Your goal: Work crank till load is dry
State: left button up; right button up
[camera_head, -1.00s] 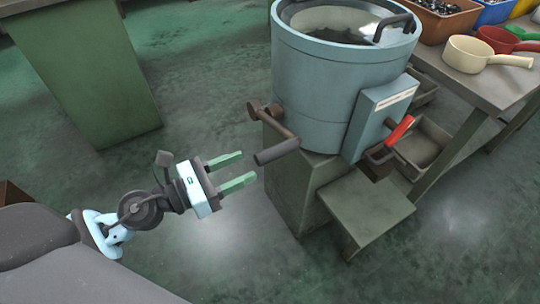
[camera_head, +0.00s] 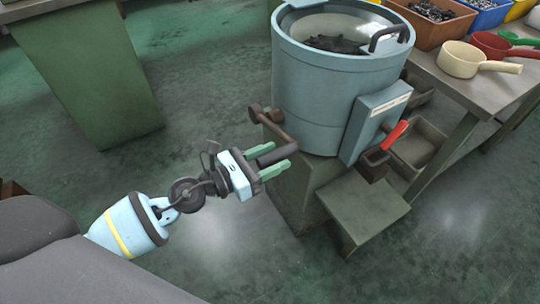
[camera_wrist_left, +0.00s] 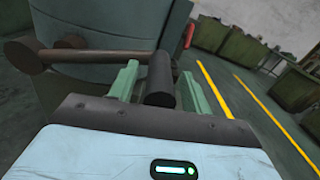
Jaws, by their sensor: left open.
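The light blue drum machine (camera_head: 305,95) stands on a green-grey pedestal, with a dark load (camera_head: 337,44) visible through its top. Its crank (camera_head: 274,126) comes out of the left side, and the dark crank grip (camera_head: 277,155) points toward my arm. My left gripper (camera_head: 274,162) is open, its green fingers on either side of the grip. In the left wrist view the grip (camera_wrist_left: 160,80) stands between the two fingers, with a gap to the left finger and close to the right one. My right gripper is not in view.
A red-handled lever (camera_head: 396,134) sits on the machine's front box, above a low green step (camera_head: 362,207). A bench (camera_head: 470,88) on the right holds pans and bins of parts. A green cabinet (camera_head: 88,75) stands at left, with clear floor between.

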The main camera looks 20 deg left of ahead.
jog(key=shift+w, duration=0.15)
pick_arm(q)
jog(key=c, duration=0.4)
grip_shut()
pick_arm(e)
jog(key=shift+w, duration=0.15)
pick_arm(q)
jog(key=shift+r, duration=0.1)
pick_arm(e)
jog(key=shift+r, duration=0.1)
